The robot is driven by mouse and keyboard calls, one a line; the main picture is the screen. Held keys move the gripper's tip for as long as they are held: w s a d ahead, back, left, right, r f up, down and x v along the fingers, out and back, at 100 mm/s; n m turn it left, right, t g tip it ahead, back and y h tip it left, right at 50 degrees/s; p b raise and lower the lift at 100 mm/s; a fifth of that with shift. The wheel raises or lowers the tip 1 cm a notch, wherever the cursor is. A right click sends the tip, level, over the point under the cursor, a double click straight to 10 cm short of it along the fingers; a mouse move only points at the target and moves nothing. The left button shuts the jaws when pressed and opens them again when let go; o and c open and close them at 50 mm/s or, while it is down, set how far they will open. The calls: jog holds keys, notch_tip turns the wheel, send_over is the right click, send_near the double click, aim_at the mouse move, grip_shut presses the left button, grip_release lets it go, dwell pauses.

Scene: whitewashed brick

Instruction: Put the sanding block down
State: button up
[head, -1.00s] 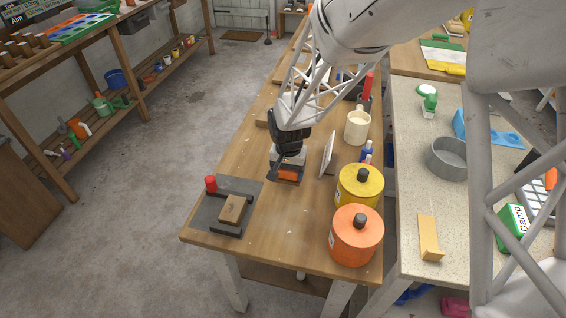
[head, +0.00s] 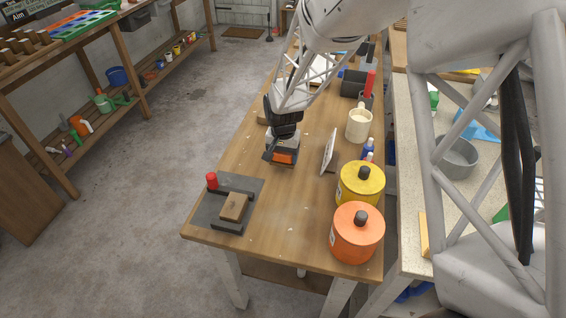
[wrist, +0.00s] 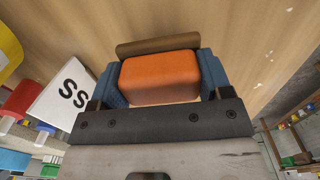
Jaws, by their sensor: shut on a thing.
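My gripper (head: 281,150) is shut on an orange block, the sanding block (head: 283,157), over the left part of the wooden workbench (head: 300,205). In the wrist view the orange block (wrist: 160,78) sits between the blue finger pads, with a brown strip (wrist: 158,46) along its far side. Whether the block touches the bench or hangs just above it, I cannot tell.
A dark mat (head: 250,186) with a red-knobbed fixture and a brown block (head: 235,206) lies at the front left. An orange canister (head: 357,235), a yellow canister (head: 361,184), a white card (head: 328,152) and a cream mug (head: 359,126) stand to the right. The bench between is clear.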

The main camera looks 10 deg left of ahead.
aim_at(283, 163)
jog(key=shift+f, duration=1.7)
jog(key=shift+f, duration=0.1)
jog(key=o, duration=1.1)
notch_tip(283, 163, up, 12)
jog(key=shift+r, duration=0.1)
